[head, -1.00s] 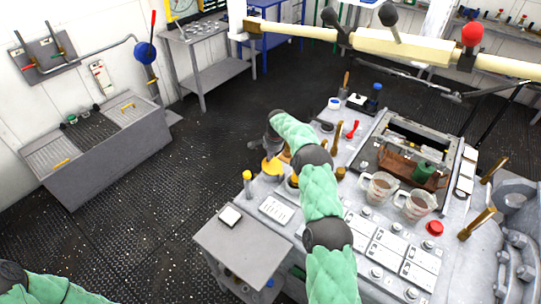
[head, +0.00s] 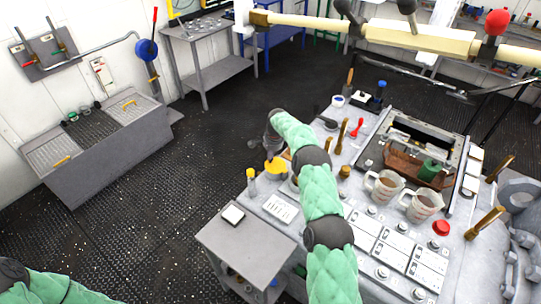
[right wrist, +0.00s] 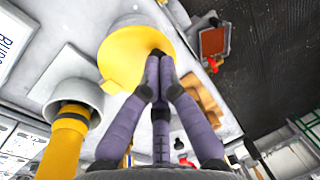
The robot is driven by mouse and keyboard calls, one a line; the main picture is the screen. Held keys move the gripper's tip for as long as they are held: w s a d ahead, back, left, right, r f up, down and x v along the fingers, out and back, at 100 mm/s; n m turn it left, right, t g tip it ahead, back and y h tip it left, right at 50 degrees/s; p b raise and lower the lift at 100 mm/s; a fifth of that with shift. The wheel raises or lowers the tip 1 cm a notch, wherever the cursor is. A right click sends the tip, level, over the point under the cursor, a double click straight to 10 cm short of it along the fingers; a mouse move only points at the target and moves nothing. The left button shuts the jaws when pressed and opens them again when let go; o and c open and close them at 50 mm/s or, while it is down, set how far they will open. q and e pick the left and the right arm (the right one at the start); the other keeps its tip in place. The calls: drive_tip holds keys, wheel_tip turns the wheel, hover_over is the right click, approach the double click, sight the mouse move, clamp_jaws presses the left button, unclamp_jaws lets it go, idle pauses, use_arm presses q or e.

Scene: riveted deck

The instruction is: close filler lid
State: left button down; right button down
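The filler lid (head: 275,166) is a yellow round piece at the left edge of the grey console, partly hidden by my right gripper (head: 270,148). In the right wrist view the yellow lid (right wrist: 122,66) lies beside a pale cylinder, and I cannot tell how far it is open. There, the purple fingers of my right gripper (right wrist: 158,55) are drawn together, with their tips at the lid's rim, seemingly touching it. I see nothing clearly held between them. Of my left arm only green sleeve and a dark joint show at the lower left; its gripper is out of view.
In the right wrist view a grey cup with a yellow handle (right wrist: 72,100) stands close to the lid. The console (head: 325,205) carries brass levers, two measuring jugs (head: 383,187) and a red button (head: 441,228). A small grey table (head: 245,250) stands in front. Open floor lies left.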

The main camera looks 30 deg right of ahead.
drive_tip(key=shift+s+d, duration=0.1)
drive_tip(key=shift+s+d+r+p, duration=0.1)
drive_tip(key=shift+s+d+p, duration=0.05)
drive_tip(key=shift+s+p, duration=0.15)
drive_tip(key=shift+s+d+r+p, duration=0.1)
drive_tip(key=shift+s+p, duration=0.05)
drive_tip(key=shift+s, duration=0.2)
